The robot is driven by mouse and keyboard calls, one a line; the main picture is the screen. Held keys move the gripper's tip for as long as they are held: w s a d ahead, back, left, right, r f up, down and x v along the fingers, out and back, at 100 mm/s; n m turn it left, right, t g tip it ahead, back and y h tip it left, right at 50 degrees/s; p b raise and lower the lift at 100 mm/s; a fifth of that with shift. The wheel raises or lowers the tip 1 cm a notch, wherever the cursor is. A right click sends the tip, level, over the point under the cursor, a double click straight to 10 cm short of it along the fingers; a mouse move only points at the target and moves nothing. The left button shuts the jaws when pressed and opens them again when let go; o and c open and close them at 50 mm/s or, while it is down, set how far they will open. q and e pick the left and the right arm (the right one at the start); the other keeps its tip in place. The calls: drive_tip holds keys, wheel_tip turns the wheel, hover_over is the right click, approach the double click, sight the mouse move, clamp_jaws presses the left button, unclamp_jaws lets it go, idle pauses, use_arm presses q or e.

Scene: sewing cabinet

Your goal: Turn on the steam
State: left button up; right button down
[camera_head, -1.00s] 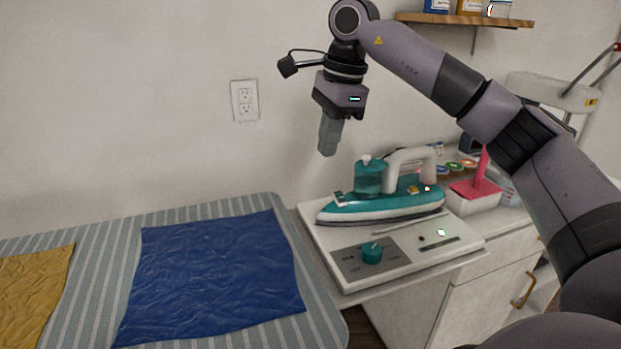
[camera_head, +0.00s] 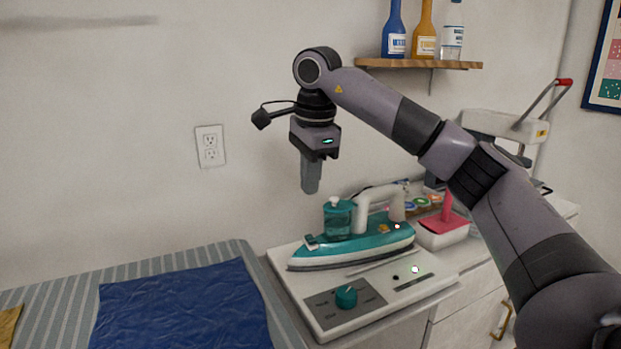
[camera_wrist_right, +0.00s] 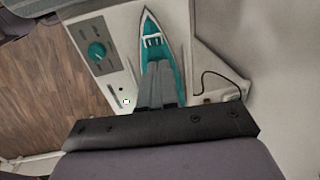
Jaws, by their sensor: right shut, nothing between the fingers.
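A teal and white steam iron (camera_head: 352,245) rests on a white station (camera_head: 422,279), its nose pointing left. A teal knob (camera_head: 346,297) sits on the grey panel at the station's front left. My right gripper (camera_head: 309,188) is shut and empty, pointing down above and behind the iron's nose. In the right wrist view the knob (camera_wrist_right: 97,51) and indicator (camera_wrist_right: 126,102) lie left of the shut fingers (camera_wrist_right: 160,65), which cover part of the iron (camera_wrist_right: 152,25). My left gripper is not in view.
A striped ironing board (camera_head: 190,262) with a blue cloth (camera_head: 180,310) stands at left. A white container with a pink item (camera_head: 445,222) is right of the iron. A wall shelf (camera_head: 420,64) holds bottles above. The space over the board is clear.

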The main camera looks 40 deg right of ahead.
sight(306, 236)
drive_tip(key=f, duration=0.6)
drive_tip(key=w+f, duration=0.1)
drive_tip(key=f, duration=0.2)
drive_tip(key=shift+w+d+f, duration=0.1)
drive_tip(key=shift+d+f, duration=0.15)
drive_tip(key=shift+f, duration=0.2)
drive_tip(key=shift+w+f, duration=0.1)
drive_tip(key=shift+f, duration=0.1)
drive_tip(key=shift+s+a, duration=0.2)
drive_tip(key=shift+s, duration=0.55)
drive_tip(key=shift+r, duration=0.25)
